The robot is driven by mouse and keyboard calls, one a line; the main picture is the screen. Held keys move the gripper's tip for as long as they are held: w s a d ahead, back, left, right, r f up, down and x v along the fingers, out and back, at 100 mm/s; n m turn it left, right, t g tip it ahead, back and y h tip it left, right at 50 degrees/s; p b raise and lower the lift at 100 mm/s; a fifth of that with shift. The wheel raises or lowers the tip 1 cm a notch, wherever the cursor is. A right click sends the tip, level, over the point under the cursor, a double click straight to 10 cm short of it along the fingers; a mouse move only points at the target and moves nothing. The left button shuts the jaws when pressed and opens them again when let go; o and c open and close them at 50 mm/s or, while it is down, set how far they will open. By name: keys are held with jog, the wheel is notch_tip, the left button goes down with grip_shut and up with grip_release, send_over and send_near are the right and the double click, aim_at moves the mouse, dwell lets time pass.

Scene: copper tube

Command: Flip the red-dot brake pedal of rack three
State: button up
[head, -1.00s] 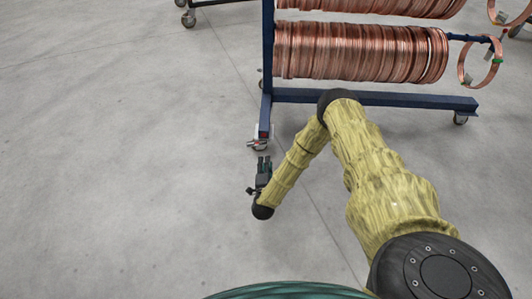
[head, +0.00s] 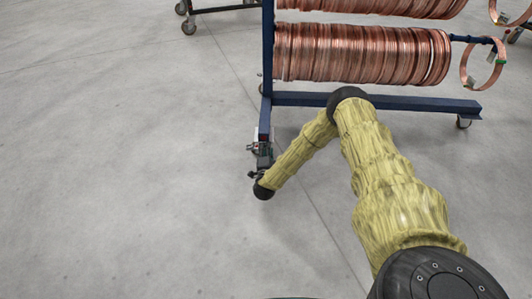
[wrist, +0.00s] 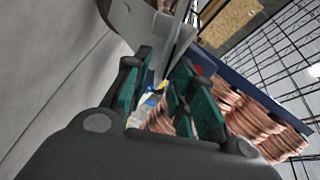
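The rack's near left caster (head: 256,141) sits under the end of a blue foot bar, and my gripper partly covers it. My gripper (head: 264,155) is right at this caster in the head view. In the wrist view my gripper (wrist: 163,80) has its two teal-padded fingers apart. A grey metal caster part (wrist: 160,35) lies just ahead of and between the fingertips. I cannot tell whether it is the pedal or whether the fingers touch it. A small red spot (wrist: 197,69) shows beyond the right finger. The pedal's tilt cannot be made out.
The blue rack (head: 370,101) carries copper coils (head: 360,53), with one loose coil (head: 483,64) hanging at the right end. Another caster (head: 463,122) stands at the right. Another wheeled frame (head: 188,27) is at the top left. The grey floor (head: 110,170) at the left is clear.

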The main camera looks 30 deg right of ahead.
grip_shut()
dwell(0.3)
jog(key=shift+d+f+m+b, duration=0.1)
jog(key=shift+f+m, duration=0.15)
jog(key=shift+m, duration=0.35)
jog(key=shift+a+f+m+b, duration=0.15)
jog(key=shift+f+m, duration=0.15)
jog(key=shift+m, duration=0.3)
jog(key=shift+d+f+m+b, duration=0.15)
jog(key=shift+f+m, duration=0.1)
jog(key=shift+m, duration=0.35)
jog(key=shift+f+m, duration=0.35)
jog(key=shift+m, duration=0.65)
grip_release()
